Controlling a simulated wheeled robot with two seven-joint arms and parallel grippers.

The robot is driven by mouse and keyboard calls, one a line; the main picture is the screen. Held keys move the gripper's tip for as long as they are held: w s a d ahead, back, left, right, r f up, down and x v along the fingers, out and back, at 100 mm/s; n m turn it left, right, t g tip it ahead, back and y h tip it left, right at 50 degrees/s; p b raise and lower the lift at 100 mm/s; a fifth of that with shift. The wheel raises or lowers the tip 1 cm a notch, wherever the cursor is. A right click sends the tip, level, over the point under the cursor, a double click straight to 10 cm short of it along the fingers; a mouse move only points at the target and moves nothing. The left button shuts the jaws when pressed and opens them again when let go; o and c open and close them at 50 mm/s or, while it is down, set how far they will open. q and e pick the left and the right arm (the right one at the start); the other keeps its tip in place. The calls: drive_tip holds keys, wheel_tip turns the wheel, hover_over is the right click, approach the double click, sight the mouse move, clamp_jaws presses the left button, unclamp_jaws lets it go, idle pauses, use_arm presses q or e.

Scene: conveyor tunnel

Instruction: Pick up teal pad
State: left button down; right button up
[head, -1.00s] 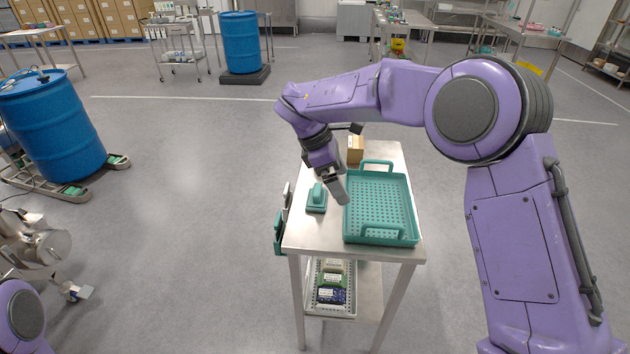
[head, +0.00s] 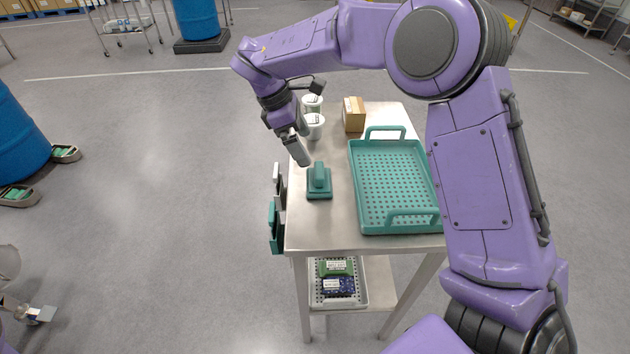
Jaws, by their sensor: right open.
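The teal pad (head: 319,183), a small block with a raised grip on a flat base, lies on the left part of the steel table's top (head: 318,228). My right gripper (head: 304,161) points down just behind and slightly left of the pad's grip, close above it. It is open and holds nothing; I cannot tell if a finger touches the pad. My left gripper (head: 40,314) shows only partly at the lower left edge, over the floor, far from the table. Its jaw state is unclear.
A teal perforated tray (head: 366,215) with two handles fills the table's right side. A cardboard box (head: 354,114) and two white cups (head: 315,127) stand behind. Teal and dark items hang at the left edge. A lower-shelf basket (head: 318,299) holds packets. Blue drums stand farther off.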

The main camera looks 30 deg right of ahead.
sight(317, 169)
drive_tip(key=p+x, duration=0.2)
drive_tip(key=x, duration=0.7)
drive_tip(key=shift+f+p, duration=0.2)
drive_tip(key=shift+p, duration=0.2)
drive_tip(key=shift+w+d+f, duration=0.1)
drive_tip(key=shift+d+f, duration=0.05)
drive_tip(key=shift+f, duration=0.05)
drive_tip(key=c, duration=1.1)
